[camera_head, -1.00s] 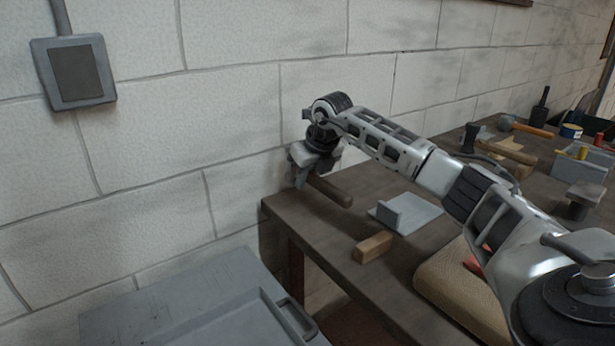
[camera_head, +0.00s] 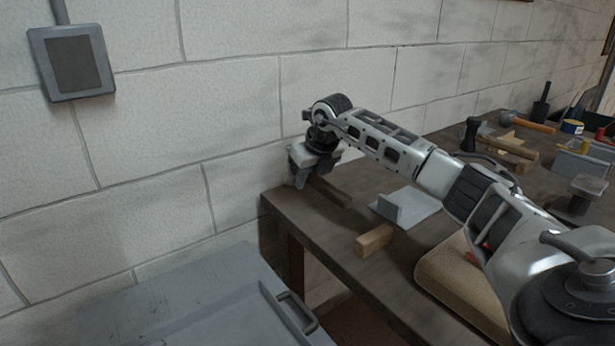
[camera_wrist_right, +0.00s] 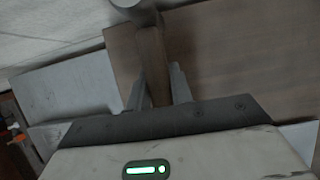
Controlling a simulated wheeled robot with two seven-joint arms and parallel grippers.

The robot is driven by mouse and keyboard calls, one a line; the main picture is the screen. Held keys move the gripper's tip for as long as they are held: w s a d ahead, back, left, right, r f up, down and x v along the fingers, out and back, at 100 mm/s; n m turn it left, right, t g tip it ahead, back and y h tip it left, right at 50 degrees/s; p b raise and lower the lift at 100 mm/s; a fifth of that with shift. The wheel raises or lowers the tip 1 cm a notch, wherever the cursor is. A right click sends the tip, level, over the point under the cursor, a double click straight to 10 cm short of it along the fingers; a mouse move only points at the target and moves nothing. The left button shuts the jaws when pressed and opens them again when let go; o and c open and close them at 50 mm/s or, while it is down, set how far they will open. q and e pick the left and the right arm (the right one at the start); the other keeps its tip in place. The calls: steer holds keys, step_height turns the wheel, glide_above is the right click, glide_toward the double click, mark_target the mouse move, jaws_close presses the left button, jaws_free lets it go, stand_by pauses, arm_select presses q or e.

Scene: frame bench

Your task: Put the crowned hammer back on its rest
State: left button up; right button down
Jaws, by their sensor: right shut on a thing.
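My right gripper (camera_head: 303,178) is at the far left corner of the bench, close to the wall, pointing down. In the right wrist view its two fingers (camera_wrist_right: 158,88) are shut on the brown wooden handle of a hammer (camera_wrist_right: 152,55). A grey rounded metal part, seemingly the hammer's head, shows at the top edge of that view, partly cut off. In the head view a dark brown handle (camera_head: 331,192) reaches right from the gripper, low over the bench; I cannot tell whether it touches. I cannot identify the rest with certainty. My left gripper is not in view.
A grey plate with an upright lip (camera_head: 418,205) and a wooden block (camera_head: 375,240) are on the bench (camera_head: 345,247) right of the gripper. A tan pad (camera_head: 455,285) lies near my arm. Another hammer, orange-handled (camera_head: 533,126), lies farther back. A grey case (camera_head: 190,310) stands in front.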

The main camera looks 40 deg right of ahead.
arm_select(q)
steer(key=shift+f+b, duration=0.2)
steer(key=shift+b, duration=0.1)
arm_select(e)
steer(key=shift+f, duration=0.5)
steer(key=c, duration=1.2)
jaws_free()
steer(key=shift+o, duration=0.2)
steer(key=shift+s+r, duration=0.1)
steer(key=shift+r, duration=0.1)
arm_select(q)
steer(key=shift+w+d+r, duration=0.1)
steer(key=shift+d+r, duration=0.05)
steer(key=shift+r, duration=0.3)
arm_select(e)
steer(key=v, duration=1.5)
steer(key=shift+r, duration=0.3)
